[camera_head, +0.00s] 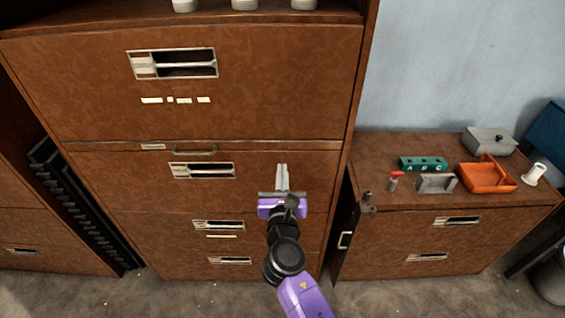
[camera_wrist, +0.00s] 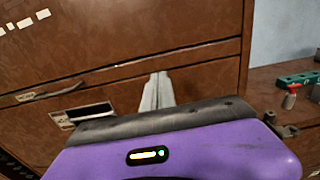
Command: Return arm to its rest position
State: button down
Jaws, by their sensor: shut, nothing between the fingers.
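My gripper (camera_head: 282,168) is in front of the tall brown cabinet (camera_head: 100,100), its two pale fingers together and empty. In the wrist view the shut fingers (camera_wrist: 156,82) point at the drawer fronts, with my purple gripper body below them. My arm reaches up from the lower middle of the head view, black joints and a purple link behind the gripper. I cannot tell the exact gap between the fingertips and the cabinet.
A low cabinet (camera_head: 400,228) stands at the right.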

jog(key=s, duration=0.5)
jog(key=shift+s+a, duration=0.15)
jog(key=shift+s, duration=0.05)
jog(key=s+f+m+y, duration=0.1)
jog(key=s+m+y, duration=0.5)
jog(key=s+m, duration=0.9)
jog(key=s+d+m+g+h, duration=0.1)
jog(key=s+d+m, duration=0.4)
jog(key=s, duration=0.5)
jog(key=s+d+r+m+g+h, duration=0.1)
jog(key=s+d+m+h, duration=0.1)
jog(key=s+d+m, duration=0.3)
jog(key=s+d+r+m+g+h, duration=0.1)
jog(key=s+d+m, duration=0.4)
jog(key=s+m, duration=0.5)
jog(key=s, duration=0.5)
jog(key=shift+s+d, duration=0.3)
jog(key=shift+d, duration=0.1)
